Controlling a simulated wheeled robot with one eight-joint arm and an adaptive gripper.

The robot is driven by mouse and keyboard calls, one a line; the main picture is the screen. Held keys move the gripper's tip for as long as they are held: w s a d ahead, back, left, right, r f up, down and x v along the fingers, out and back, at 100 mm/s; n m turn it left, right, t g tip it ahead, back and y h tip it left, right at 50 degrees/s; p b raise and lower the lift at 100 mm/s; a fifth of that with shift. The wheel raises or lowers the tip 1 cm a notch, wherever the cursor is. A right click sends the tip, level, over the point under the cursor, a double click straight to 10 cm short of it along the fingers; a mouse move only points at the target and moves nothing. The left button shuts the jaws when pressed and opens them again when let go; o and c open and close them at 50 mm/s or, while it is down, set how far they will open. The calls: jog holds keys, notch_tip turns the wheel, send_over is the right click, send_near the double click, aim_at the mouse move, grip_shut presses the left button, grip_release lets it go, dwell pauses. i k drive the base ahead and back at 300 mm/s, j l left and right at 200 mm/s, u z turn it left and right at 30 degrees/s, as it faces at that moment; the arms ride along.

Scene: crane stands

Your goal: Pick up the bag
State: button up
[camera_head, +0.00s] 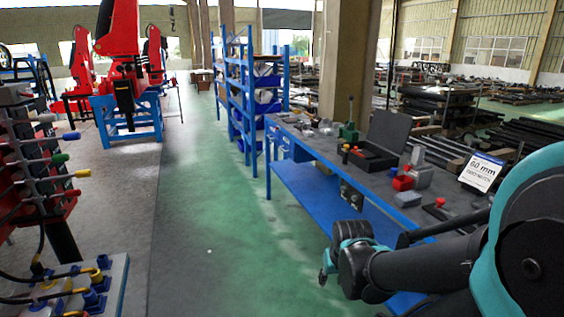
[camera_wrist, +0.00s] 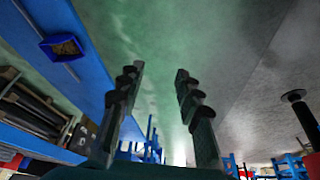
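I cannot make out a bag with certainty in either view. My gripper (camera_wrist: 160,70) shows in the wrist view with its two dark fingers spread apart. The gap between them is empty, with only green floor and distant racks behind it. In the head view my arm reaches in from the right, in front of the workbench (camera_head: 310,180), and its forward end hangs over the floor beside the bench. The finger opening is not clear there.
The bench carries an open black case (camera_head: 388,135), a grey vise-like tool (camera_head: 418,172) and a "60 mm" sign (camera_head: 482,172). A blue shelf rack (camera_head: 250,100) stands behind. A panel with hoses (camera_head: 40,160) is at left. The green aisle is clear.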

aim_at(327, 132)
jog(key=i+z, duration=0.15)
jog(key=i, duration=0.3)
jog(key=i+j+z, duration=0.15)
jog(key=i, duration=0.3)
jog(key=i+j+z, duration=0.15)
jog(key=i, duration=0.3)
